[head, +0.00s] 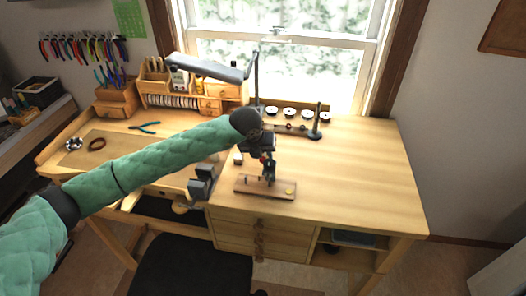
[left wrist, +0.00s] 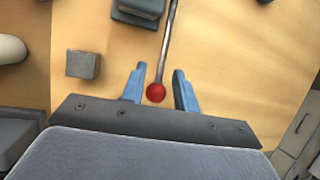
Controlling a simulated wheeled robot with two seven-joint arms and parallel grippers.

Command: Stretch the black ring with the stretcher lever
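The stretcher has a wooden base (head: 265,188) near the front edge of the bench, with a small metal post and a lever. The lever is a metal rod (left wrist: 168,40) with a red ball knob (left wrist: 156,93); the knob also shows in the head view (head: 264,159). My left gripper (head: 266,153) is above the stretcher at the lever's top. In the left wrist view its two blue-grey fingers (left wrist: 159,90) stand apart on either side of the knob, with gaps visible. I cannot make out the black ring for certain. My right gripper is not in view.
A small grey block (left wrist: 83,64) lies beside the lever. A bench vise (head: 200,186) is at the front edge, left of the stretcher. A dark stand (head: 315,122) with a horizontal bar is behind. The bench's right side (head: 365,170) is clear.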

